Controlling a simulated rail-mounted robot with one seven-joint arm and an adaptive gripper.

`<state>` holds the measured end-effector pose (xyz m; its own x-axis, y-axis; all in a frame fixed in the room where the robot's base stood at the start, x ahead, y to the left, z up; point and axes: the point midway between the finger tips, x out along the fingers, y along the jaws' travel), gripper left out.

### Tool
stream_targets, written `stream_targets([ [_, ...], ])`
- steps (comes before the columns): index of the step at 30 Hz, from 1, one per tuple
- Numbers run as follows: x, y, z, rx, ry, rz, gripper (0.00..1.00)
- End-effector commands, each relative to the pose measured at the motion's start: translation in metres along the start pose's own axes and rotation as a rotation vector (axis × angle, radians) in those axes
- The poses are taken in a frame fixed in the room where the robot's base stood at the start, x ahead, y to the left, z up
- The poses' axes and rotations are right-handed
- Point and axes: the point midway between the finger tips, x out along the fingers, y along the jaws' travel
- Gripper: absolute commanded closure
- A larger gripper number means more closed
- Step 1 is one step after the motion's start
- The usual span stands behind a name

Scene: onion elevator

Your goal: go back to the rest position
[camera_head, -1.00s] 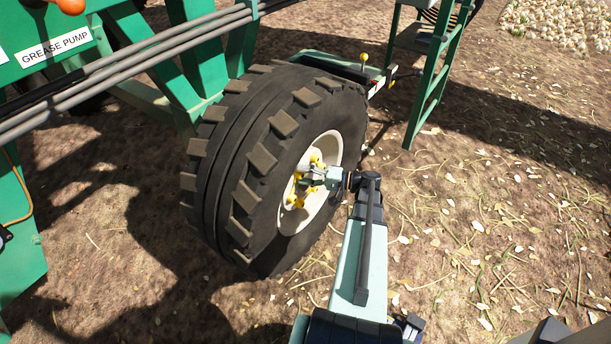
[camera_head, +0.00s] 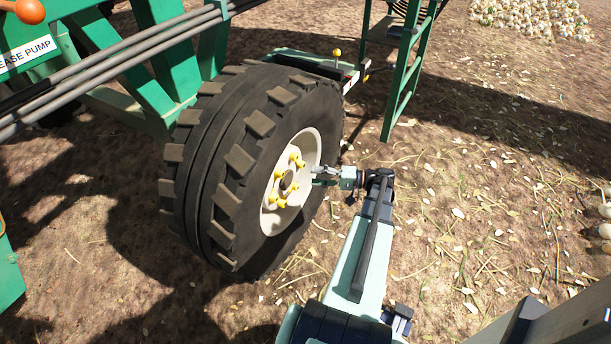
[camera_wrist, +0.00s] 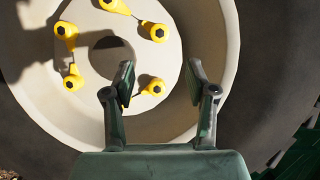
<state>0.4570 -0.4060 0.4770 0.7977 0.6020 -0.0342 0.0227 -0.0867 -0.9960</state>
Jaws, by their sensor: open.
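My gripper (camera_head: 319,176) is in front of the wheel's hub, a little to its right in the head view. In the wrist view my gripper (camera_wrist: 157,88) is open, with nothing between its two fingers. The big black tyre (camera_head: 215,165) carries a cream rim (camera_head: 308,150), which also fills much of the wrist view (camera_wrist: 185,30). Several yellow lug-nut indicators (camera_head: 281,172) sit around the hub; they also show in the wrist view (camera_wrist: 66,31). The fingers appear apart from them.
The green machine frame (camera_head: 150,75) with grey pipes (camera_head: 120,65) stands left of the wheel. A green ladder (camera_head: 405,75) is behind on the right. A pile of onions (camera_head: 530,18) lies at the far right. Bare ground (camera_head: 460,200) is open to the right.

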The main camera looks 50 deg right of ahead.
Motion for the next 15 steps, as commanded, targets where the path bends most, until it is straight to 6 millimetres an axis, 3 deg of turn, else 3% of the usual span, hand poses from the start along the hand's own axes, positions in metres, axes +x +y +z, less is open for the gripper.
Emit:
stream_targets([
  [4,-0.0086,0.0001,0.0001,0.0,0.0,0.0,0.43],
  [15,-0.0093,-0.0001,0.0003,0.0,0.0,0.0,0.43],
])
